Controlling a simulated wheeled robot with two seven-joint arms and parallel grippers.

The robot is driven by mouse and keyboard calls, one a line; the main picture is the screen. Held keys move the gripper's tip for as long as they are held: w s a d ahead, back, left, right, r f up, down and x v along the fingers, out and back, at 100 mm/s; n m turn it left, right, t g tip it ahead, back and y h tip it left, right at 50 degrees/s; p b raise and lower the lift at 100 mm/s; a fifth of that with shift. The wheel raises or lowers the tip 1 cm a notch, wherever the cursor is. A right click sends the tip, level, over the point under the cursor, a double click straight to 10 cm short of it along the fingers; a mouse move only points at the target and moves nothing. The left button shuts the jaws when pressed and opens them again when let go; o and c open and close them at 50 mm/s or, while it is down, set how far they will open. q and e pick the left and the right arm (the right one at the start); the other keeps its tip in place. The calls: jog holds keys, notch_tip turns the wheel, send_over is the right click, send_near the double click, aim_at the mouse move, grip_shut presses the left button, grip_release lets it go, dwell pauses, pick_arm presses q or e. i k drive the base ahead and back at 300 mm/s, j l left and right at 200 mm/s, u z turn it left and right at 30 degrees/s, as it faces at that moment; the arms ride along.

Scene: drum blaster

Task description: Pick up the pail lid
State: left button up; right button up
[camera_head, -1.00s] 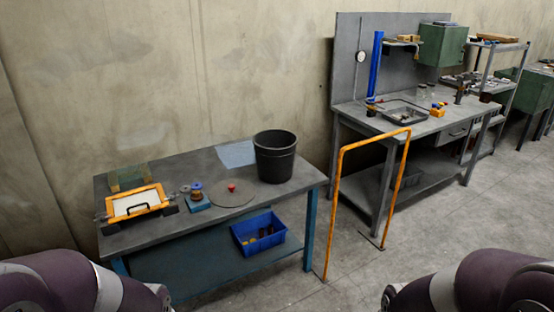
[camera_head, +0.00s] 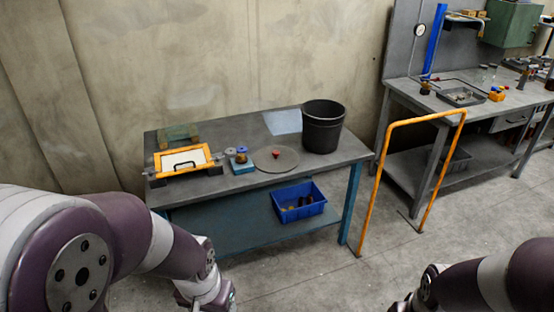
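The pail lid (camera_head: 287,162) looks like a flat grey disc with a small red knob (camera_head: 276,154), lying on the tabletop. The black pail (camera_head: 322,127) stands upright just to its right and behind it. My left arm comes in at the lower left and ends near the bottom edge, in front of the table and well short of the lid; its fingers are not visible. My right arm shows at the lower right, and its gripper is out of the picture.
On the table (camera_head: 341,151) are an orange-framed tray (camera_head: 209,153), a blue block (camera_head: 243,168) with small parts, and a translucent box (camera_head: 180,133). A blue bin (camera_head: 299,214) sits on the shelf below. An orange rail (camera_head: 371,185) stands right of the table. The floor in front is clear.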

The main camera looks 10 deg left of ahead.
aim_at(272, 158)
jog(key=i+j, duration=0.1)
jog(key=i, duration=2.6)
jog(key=l+z, duration=0.05)
jog(key=l, duration=0.05)
